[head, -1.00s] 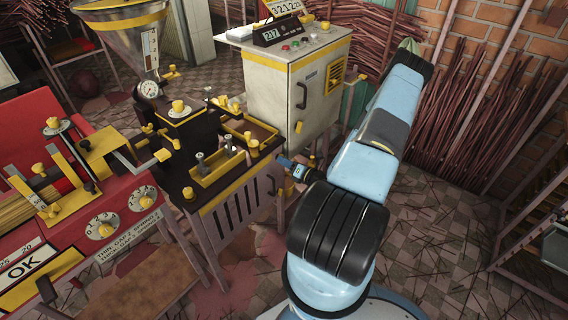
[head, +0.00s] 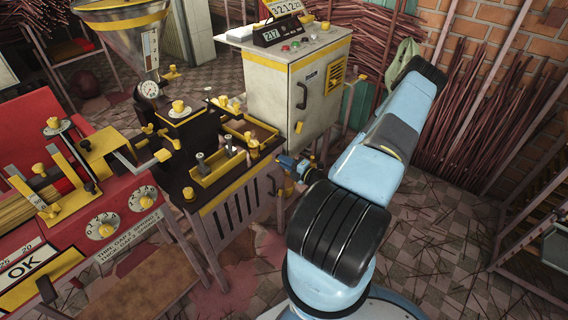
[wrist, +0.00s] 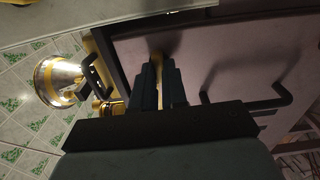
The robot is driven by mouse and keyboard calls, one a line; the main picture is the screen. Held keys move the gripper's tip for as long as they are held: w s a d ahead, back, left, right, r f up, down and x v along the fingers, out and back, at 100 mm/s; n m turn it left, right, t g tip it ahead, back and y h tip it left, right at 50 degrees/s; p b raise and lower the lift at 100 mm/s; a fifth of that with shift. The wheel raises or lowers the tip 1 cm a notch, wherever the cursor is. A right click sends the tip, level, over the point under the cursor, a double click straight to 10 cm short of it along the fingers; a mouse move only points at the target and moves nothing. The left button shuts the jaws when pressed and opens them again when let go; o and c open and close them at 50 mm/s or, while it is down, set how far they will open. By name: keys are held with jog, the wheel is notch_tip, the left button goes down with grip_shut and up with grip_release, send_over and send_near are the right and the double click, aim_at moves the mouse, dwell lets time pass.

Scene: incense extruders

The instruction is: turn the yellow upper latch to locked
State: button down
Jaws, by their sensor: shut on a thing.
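In the wrist view, my gripper (wrist: 158,68) has its two dark fingers closed around a small yellow piece, which looks like the yellow upper latch (wrist: 156,57). The latch is mostly hidden between the fingertips, against a pale framed panel (wrist: 235,55). Its turned position cannot be read. In the head view, the blue end of my arm (head: 291,166) is low beside the right end of the black and yellow extruder (head: 235,190). The fingertips and the latch cannot be made out there.
A dark bent handle (wrist: 250,103) stands out from the panel right of my fingers. Another dark handle (wrist: 96,76) and a gold knob (wrist: 112,108) are to their left. In the head view, a grey cabinet (head: 275,80) stands behind the extruder.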

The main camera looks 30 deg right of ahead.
jog(key=shift+d+f, duration=0.15)
dwell(0.4)
jog(key=c, duration=1.2)
grip_release()
jog(key=shift+o, duration=0.2)
jog(key=v, duration=1.3)
jog(key=shift+s, duration=0.35)
